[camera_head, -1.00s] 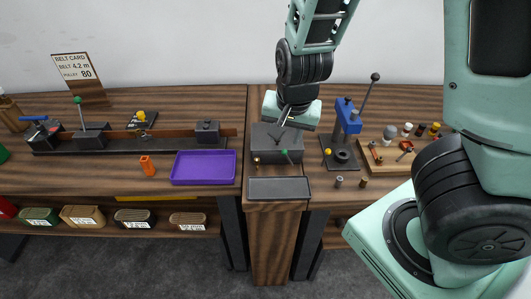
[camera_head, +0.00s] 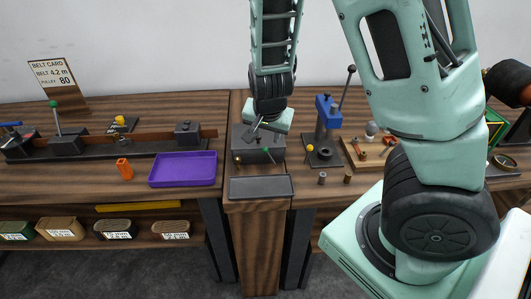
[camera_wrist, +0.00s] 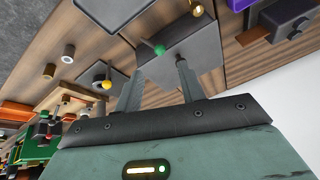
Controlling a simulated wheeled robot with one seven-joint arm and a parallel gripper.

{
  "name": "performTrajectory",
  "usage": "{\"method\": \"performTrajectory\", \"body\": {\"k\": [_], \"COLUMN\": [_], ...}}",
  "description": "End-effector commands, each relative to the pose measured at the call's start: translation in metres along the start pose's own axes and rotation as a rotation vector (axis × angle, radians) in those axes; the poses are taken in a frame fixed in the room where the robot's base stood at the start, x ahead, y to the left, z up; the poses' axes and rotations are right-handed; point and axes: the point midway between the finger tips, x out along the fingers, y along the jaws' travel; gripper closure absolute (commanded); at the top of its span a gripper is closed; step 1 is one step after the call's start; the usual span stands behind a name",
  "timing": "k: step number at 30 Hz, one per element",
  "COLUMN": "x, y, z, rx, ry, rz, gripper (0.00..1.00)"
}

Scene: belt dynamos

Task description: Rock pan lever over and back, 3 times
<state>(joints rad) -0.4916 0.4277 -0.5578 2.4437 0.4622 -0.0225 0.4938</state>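The lever with a green ball knob (camera_head: 266,150) stands at the front of a dark grey box (camera_head: 242,150), behind a shallow dark pan (camera_head: 260,187). I take it to be the pan lever. In the wrist view the green knob (camera_wrist: 159,49) shows just beyond my fingertips, roughly in line with the gap between them. The grey box also shows in the wrist view (camera_wrist: 195,52). My gripper (camera_wrist: 160,66) is open and empty, its two fingers apart. In the head view it is over the box, partly hidden by my wrist. I cannot tell whether a finger touches the lever.
A blue press (camera_head: 325,120) with a long black-knobbed lever stands close right of the box. A purple tray (camera_head: 183,169) lies to the left. Another green-knobbed lever (camera_head: 54,103) is on the far-left fixture. Two small cylinders (camera_head: 322,178) stand right of the pan.

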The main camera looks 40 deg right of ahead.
Motion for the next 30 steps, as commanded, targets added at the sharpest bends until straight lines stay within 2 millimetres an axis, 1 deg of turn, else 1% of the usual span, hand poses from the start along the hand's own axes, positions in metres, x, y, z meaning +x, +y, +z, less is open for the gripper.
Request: {"method": "performTrajectory", "body": {"k": [1,3,12,18,27,29,30], "x": [0.012,0.023,0.064,0.076,0.078,0.078,0.078], "y": [0.002,0.002,0.001,0.000,0.000,0.000,0.000], "z": [0.001,0.001,0.000,0.000,0.000,0.000,0.000], "rx": [0.003,0.004,0.001,0.001,0.001,0.000,0.000], "ry": [0.000,0.000,-0.001,-0.001,0.000,0.000,0.000], "rz": [0.004,0.002,0.004,0.000,0.000,0.000,0.000], "gripper": [0.60,0.60,0.60,0.60,0.60,0.77,0.88]}}
